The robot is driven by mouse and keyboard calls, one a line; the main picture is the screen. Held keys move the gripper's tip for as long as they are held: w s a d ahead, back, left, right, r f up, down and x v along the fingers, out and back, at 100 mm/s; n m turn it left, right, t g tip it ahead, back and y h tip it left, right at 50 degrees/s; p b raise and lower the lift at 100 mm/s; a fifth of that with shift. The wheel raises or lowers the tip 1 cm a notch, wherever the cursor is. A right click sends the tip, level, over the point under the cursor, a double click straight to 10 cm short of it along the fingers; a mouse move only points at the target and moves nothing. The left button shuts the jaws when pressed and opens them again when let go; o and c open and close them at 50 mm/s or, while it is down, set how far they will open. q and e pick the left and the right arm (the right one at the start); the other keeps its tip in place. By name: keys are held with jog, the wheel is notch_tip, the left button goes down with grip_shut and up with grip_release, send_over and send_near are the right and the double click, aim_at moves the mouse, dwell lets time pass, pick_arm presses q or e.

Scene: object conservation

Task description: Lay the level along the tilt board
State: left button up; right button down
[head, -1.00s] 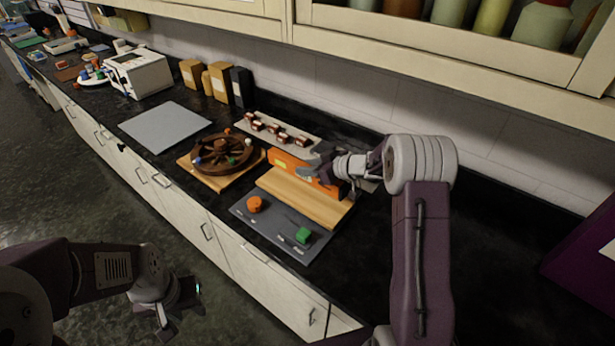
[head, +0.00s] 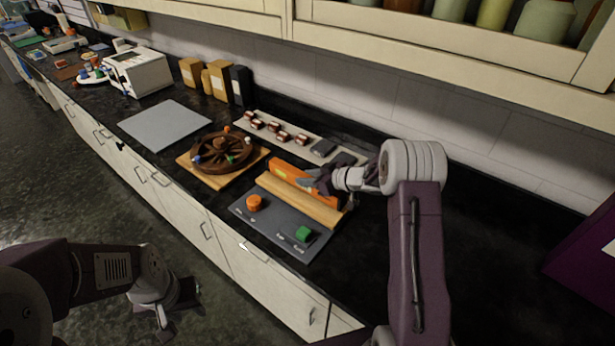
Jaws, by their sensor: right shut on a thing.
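The orange level (head: 289,174) is long and bar-shaped. It lies over the back part of the light wooden tilt board (head: 297,204), roughly parallel to its length. My right gripper (head: 316,180) is shut on the level toward its right half. The fingers hide part of the level, and I cannot tell whether its underside touches the board.
A brown spoked wheel (head: 222,151) stands on a wooden base to the left. A pale strip with dark red blocks (head: 280,137) lies behind.

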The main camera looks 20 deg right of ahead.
jog(key=c, duration=1.1)
grip_release()
jog(key=shift+r, duration=0.1)
jog(key=v, duration=0.4)
jog(key=r+v, duration=0.1)
jog(key=v, duration=0.3)
jog(key=shift+r+p, duration=0.15)
jog(key=shift+p, duration=0.2)
jog(key=p+v, duration=0.2)
jog(key=v, duration=0.1)
jog(key=shift+s+r, duration=0.1)
jog(key=shift+r, duration=0.15)
jog(key=shift+s+d+p, duration=0.15)
jog(key=shift+s+p, duration=0.05)
jog(key=shift+p, duration=0.25)
jog(key=shift+s+f, duration=0.1)
jog(key=shift+f, duration=0.05)
